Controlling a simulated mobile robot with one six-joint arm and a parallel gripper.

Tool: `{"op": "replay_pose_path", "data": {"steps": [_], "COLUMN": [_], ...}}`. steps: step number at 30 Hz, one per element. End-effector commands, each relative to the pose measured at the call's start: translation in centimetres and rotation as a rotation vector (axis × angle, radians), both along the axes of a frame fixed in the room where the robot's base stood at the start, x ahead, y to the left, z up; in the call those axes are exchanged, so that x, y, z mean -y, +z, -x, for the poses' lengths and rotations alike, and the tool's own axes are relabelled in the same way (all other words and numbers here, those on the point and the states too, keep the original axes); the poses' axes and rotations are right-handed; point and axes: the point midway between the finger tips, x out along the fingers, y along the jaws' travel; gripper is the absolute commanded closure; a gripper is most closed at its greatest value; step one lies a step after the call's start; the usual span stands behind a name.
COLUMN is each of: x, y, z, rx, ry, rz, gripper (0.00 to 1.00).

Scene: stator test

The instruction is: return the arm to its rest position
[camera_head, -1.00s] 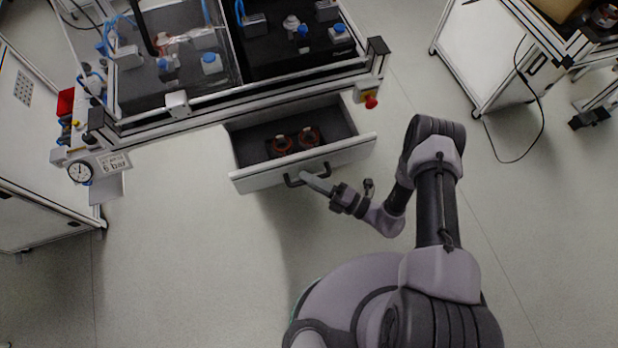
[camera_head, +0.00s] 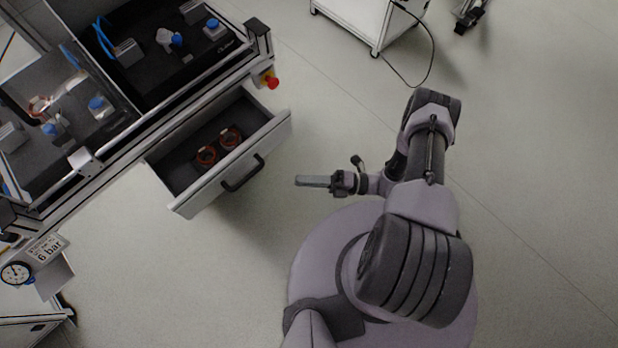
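My gripper (camera_head: 312,181) is at the end of my arm, over bare floor to the right of the open drawer (camera_head: 187,208). It points left and is apart from the drawer's dark handle (camera_head: 242,174). Its fingers appear as one narrow grey bar, so I cannot tell whether they are open or shut. Nothing visible hangs from it. My arm is bent, with its elbow up at the right and its forearm folded back towards my base.
A red emergency button (camera_head: 271,82) sits on the bench corner. A white cabinet (camera_head: 362,22) with a cable stands at the top. The floor at right is clear.

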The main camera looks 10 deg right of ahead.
Motion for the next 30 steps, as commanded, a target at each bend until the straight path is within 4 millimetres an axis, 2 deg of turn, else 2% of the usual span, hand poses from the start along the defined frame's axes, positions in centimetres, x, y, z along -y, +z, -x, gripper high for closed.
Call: {"op": "replay_pose_path", "data": {"steps": [4,16,19,20,22,25,28,30], "x": [1.1,1.1,1.6,2.0,2.8,3.3,3.2,3.1], "y": [-0.2,-0.2,1.4,2.5,6.4,13.3,20.0,24.3], "z": [0.3,0.3,-0.7,-1.3,-2.9,-4.3,-4.3,-3.7], "rx": [0.001,0.001,0.064,0.111,0.272,0.565,0.869,1.084], "ry": [0.000,0.001,0.042,0.075,0.186,0.388,0.594,0.738], "rz": [0.001,0.001,0.046,0.078,0.184,0.363,0.529,0.639], "gripper": [0.78,0.78,0.78,0.78,0.78,0.78,0.78,0.78]}}
